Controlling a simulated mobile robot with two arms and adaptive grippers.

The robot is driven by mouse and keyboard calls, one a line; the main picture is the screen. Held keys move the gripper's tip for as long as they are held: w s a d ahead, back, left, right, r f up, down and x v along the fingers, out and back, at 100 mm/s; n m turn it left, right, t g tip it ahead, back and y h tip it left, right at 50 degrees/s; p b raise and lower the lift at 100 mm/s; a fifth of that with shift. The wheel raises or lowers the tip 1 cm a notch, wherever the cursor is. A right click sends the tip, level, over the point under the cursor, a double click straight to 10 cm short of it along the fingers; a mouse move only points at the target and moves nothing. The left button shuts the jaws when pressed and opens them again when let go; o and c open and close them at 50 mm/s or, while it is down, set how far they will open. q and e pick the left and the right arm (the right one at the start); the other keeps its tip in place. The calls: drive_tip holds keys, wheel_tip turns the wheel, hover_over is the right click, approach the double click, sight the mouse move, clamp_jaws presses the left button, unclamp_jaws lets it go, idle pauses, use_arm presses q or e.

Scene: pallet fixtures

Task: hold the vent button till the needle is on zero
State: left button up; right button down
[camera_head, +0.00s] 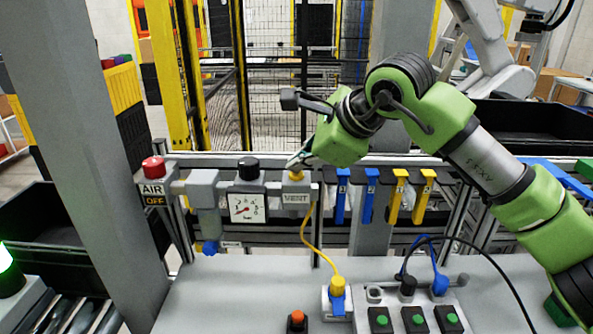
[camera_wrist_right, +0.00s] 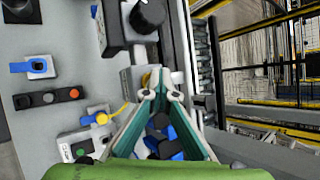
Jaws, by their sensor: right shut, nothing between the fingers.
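The yellow vent button (camera_head: 295,174) sits on top of a grey block labelled VENT (camera_head: 295,197). My right gripper (camera_head: 299,160) is shut and empty, its fingertips pointing down right at the button. They look to touch it or be just above it; I cannot tell whether it is pressed. In the right wrist view the fingertips (camera_wrist_right: 160,78) cover most of the button, with a bit of yellow (camera_wrist_right: 146,79) beside them. The gauge (camera_head: 247,207) to the left has a white dial with a red needle, too small to read exactly. My left gripper is not in view.
A black knob (camera_head: 249,168) tops the gauge, left of the button. A red button (camera_head: 153,167) stands on the AIR OFF box further left. Blue and yellow hooks (camera_head: 397,196) hang to the right. A yellow cable (camera_head: 305,236) runs down to a connector on the bench.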

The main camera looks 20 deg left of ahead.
sight(299, 174)
drive_tip(key=shift+r+p, duration=0.3)
drive_tip(key=shift+r, duration=0.45)
drive_tip(key=shift+r+p, duration=1.55)
drive_tip(key=shift+r, duration=1)
drive_tip(key=shift+w, duration=0.1)
